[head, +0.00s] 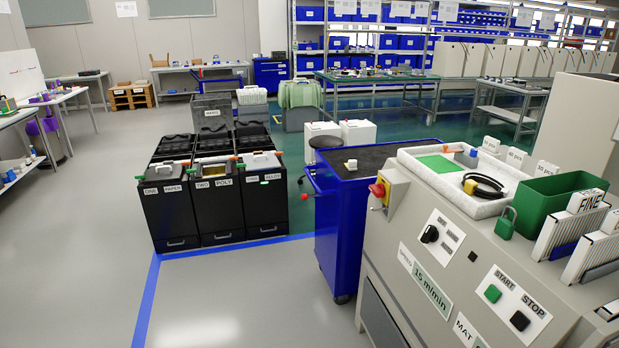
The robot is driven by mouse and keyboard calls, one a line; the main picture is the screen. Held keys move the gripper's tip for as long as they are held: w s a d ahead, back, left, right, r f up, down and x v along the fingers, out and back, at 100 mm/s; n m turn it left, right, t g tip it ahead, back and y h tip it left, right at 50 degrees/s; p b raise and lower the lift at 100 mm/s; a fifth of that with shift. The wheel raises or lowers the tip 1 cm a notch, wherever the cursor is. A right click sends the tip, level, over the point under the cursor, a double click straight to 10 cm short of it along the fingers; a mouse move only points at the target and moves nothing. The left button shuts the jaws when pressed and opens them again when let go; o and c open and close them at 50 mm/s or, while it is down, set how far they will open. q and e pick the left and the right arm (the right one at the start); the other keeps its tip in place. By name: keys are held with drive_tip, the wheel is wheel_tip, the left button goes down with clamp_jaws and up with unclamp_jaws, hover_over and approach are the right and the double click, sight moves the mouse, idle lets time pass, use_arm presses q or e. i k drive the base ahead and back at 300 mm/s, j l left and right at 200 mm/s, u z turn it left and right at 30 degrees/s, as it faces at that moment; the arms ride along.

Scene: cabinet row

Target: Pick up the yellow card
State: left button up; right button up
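I cannot make out a yellow card in the head view. A flat green card-like sheet (440,163) lies in the white tray (437,184) on top of the grey machine at the right. A small yellow patch (386,195) shows at the machine's left corner, around a red knob (377,190); it looks like part of a stop button. Neither of my grippers is in view.
The grey machine (455,245) fills the right front, with a green bin (552,202) on top. A blue cart (340,225) stands beside it. Black cabinets (218,215) labelled ONE, TWO and THREE stand left of centre. The floor (70,240) at left is clear.

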sight(351, 165)
drive_tip(key=i+j+z, duration=0.55)
drive_tip(key=j, duration=0.2)
drive_tip(key=i+j+u, duration=0.15)
drive_tip(key=i, duration=0.7)
